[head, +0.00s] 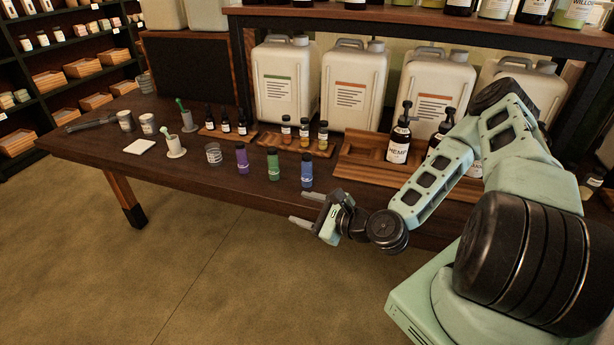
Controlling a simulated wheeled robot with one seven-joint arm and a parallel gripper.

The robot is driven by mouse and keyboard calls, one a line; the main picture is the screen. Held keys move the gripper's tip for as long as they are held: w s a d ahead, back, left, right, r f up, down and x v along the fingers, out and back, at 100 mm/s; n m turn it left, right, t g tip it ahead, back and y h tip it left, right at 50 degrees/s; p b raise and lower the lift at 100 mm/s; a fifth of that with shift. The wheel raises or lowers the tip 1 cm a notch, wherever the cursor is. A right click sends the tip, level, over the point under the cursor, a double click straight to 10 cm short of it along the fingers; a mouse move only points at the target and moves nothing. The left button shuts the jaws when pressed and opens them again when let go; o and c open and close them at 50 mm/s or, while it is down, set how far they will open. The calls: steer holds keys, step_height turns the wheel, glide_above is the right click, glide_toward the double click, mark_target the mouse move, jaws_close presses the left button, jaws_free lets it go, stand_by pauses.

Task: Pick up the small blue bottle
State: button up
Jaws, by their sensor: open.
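The small blue bottle (307,171) stands upright near the front edge of the dark wooden table (218,190). It has a dark cap and is the rightmost of three small coloured bottles. A green bottle (273,165) and a purple bottle (242,160) stand to its left. My gripper (296,207) is open and empty. In the picture it is below the blue bottle, by the table's front edge, with its fingers pointing left. It appears apart from the bottle.
Pump bottles (399,139) stand on a wooden tray (362,152) to the right. Small amber bottles (304,132) stand behind the blue bottle, with large white jugs (286,84) further back. A clear glass (214,154) stands left of the purple bottle. Floor in front is clear.

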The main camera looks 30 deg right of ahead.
mark_target(309, 158)
steer(key=d+r+m+t+h, duration=0.2)
steer(key=d+m+t+h, duration=0.2)
steer(key=d+m+h, duration=0.55)
steer(key=shift+w+d+f+m+y+b, duration=0.1)
steer(key=shift+w+d+m+y, duration=0.2)
steer(key=shift+w, duration=2.45)
steer(key=shift+w+d+f+m+y+b, duration=0.15)
steer(key=shift+w+d+y, duration=0.25)
steer(key=shift+w, duration=2.4)
steer(key=shift+w+d+r+m+y+b, duration=0.1)
steer(key=shift+w+d+m+y, duration=0.25)
steer(key=shift+w, duration=2.4)
steer(key=shift+f, duration=0.1)
steer(key=shift+a, duration=0.1)
steer(key=shift+c, duration=0.3)
jaws_close()
